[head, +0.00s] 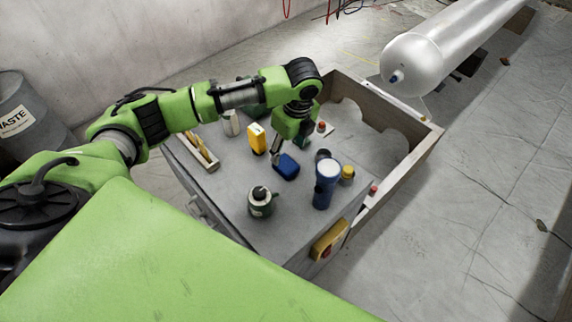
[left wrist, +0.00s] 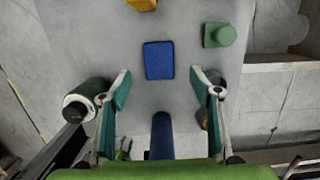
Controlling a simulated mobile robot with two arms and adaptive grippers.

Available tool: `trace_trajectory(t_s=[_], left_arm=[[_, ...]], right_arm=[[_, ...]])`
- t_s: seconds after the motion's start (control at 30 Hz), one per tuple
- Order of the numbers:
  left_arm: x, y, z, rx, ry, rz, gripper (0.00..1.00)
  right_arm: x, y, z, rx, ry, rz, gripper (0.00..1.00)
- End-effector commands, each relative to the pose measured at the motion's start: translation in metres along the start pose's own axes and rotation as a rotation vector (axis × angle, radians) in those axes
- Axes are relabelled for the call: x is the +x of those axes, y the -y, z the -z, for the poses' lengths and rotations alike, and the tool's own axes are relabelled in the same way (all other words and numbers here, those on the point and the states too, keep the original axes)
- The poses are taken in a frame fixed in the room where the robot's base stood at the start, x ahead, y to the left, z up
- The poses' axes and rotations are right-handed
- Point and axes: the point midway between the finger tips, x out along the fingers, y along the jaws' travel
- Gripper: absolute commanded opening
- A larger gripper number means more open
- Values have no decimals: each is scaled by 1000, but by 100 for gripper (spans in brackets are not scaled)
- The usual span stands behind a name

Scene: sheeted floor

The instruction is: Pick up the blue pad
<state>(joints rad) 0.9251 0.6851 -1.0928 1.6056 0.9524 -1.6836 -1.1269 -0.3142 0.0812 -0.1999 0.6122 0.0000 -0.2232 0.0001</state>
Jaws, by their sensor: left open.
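The blue pad (head: 287,168) lies flat on the grey top of a cabinet, below my left gripper (head: 281,150) in the head view. In the left wrist view the blue pad (left wrist: 158,60) is a small dark-blue rectangle, centred just ahead of the fingertips. My left gripper (left wrist: 161,76) is open, its two teal-padded fingers spread wider than the pad, with nothing between them but the view of the surface. Whether the fingertips touch the surface cannot be told. In the head view the gripper hides part of the pad's surroundings. My right gripper is in neither view.
A blue flashlight (head: 325,186) stands right of the pad. A dark green canister (head: 261,203) stands in front. A yellow device (head: 257,138) is to the left, and a green block (left wrist: 218,35) is beyond the right finger. A wooden-sided tray (head: 424,140) adjoins the cabinet's right side.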

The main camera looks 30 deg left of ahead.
Motion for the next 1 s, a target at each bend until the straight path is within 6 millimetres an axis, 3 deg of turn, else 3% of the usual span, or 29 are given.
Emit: trace_trajectory(t_s=[0.17,0.4,0.6,0.87,1.0], left_arm=[[17,0,0,1,0,1,58],[43,-5,4,1,0,-2,58],[67,-5,4,0,1,1,58],[70,-4,5,1,1,3,58],[70,-4,5,1,1,3,24]], right_arm=[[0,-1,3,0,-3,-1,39],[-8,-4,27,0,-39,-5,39],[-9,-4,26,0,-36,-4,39],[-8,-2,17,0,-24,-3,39],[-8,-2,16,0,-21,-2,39]])
